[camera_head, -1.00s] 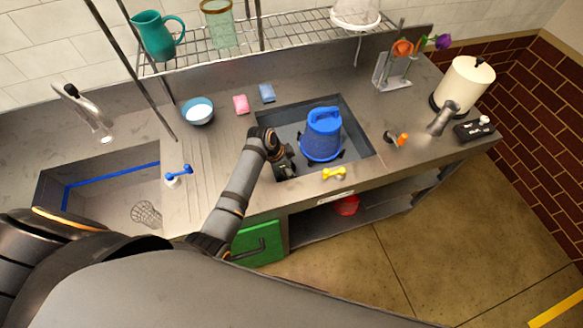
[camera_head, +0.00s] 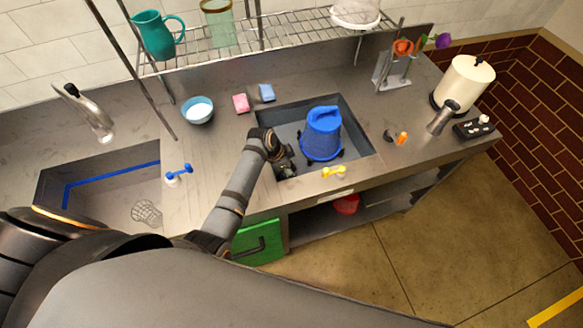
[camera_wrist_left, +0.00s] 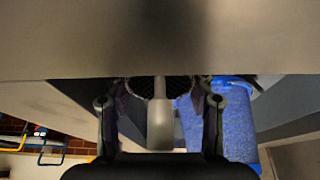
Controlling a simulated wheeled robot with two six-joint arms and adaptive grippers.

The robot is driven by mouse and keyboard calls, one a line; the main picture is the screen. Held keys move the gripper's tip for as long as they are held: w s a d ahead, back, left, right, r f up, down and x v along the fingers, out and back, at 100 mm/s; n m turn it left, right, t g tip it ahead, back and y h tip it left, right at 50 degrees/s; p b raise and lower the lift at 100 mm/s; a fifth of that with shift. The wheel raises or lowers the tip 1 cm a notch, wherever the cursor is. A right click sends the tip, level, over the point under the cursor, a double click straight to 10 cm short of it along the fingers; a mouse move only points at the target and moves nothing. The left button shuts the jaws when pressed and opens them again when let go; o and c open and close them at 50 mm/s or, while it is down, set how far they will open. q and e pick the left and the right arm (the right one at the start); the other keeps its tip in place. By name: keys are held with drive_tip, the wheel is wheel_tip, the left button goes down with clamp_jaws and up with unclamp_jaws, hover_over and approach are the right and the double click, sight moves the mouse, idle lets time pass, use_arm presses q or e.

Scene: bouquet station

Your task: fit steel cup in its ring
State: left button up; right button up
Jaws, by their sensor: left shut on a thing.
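My left gripper (camera_head: 286,168) reaches down into the right sink basin, at its left front side, just left of the upturned blue bucket (camera_head: 321,140). In the left wrist view its fingers (camera_wrist_left: 160,105) close on a narrow pale grey piece (camera_wrist_left: 160,126). I cannot tell whether this is the steel cup. A dark round shape with a toothed edge (camera_wrist_left: 182,86) shows behind it. The bucket is beside the right finger in that view (camera_wrist_left: 238,118). I cannot make out the cup's ring for sure. My right gripper is out of view.
A grey metal cylinder (camera_head: 443,118) and a small orange piece (camera_head: 402,138) stand on the right counter. A yellow piece (camera_head: 333,172) lies on the front edge. A wire basket (camera_head: 147,212) lies in the left sink. Pink (camera_head: 241,103) and blue (camera_head: 267,92) sponges lie behind the basin.

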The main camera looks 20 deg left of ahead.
use_arm(q)
drive_tip(key=shift+f, duration=0.1)
idle(0.3)
drive_tip(key=shift+f+b, duration=0.4)
drive_tip(key=shift+f, duration=0.3)
drive_tip(key=shift+f, duration=0.2)
drive_tip(key=o, duration=1.1)
drive_tip(key=shift+o, duration=1)
drive_tip(key=shift+f, duration=0.1)
drive_tip(key=v, duration=0.8)
drive_tip(key=shift+w, duration=0.15)
